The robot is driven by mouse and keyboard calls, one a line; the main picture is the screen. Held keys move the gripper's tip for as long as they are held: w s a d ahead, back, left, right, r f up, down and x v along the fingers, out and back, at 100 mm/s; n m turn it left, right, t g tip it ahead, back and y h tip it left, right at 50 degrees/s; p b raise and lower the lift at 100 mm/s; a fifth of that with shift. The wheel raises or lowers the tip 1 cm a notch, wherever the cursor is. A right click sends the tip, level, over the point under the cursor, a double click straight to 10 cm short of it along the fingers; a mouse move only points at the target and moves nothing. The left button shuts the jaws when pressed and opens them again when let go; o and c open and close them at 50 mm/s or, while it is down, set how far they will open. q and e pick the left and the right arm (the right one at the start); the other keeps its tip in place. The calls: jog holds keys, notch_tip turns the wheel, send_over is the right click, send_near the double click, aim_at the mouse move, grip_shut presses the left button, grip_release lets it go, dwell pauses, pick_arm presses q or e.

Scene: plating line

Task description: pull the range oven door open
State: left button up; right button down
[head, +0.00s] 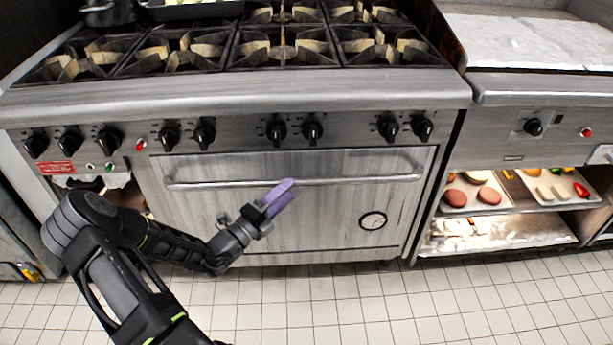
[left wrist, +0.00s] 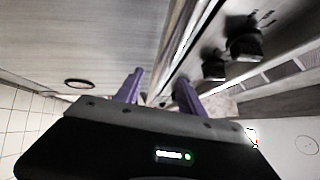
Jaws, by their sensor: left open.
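The range oven door (head: 330,215) is a steel panel below the knobs, and it looks shut, upright in the range front. Its handle (head: 350,181) is a long horizontal bar near the door's top edge. My left gripper (head: 282,196), with purple fingers, is open in front of the door, at or just below the middle of the bar. In the left wrist view the handle (left wrist: 178,62) runs in line between the two spread fingers (left wrist: 158,90). I cannot tell whether they touch it. My right gripper is in neither view.
A row of black knobs (head: 276,131) sits just above the handle, under the burner top (head: 285,48). A round dial (head: 373,221) is on the door's lower right. Right of the range are shelves with food trays (head: 470,206). The tiled floor (head: 390,305) in front is clear.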

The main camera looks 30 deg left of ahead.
pick_arm(q)
jog(key=w+d+r+b, duration=0.1)
jog(key=w, duration=0.6)
jog(key=shift+w, duration=0.35)
jog(key=shift+c, duration=0.5)
grip_shut()
dwell(0.6)
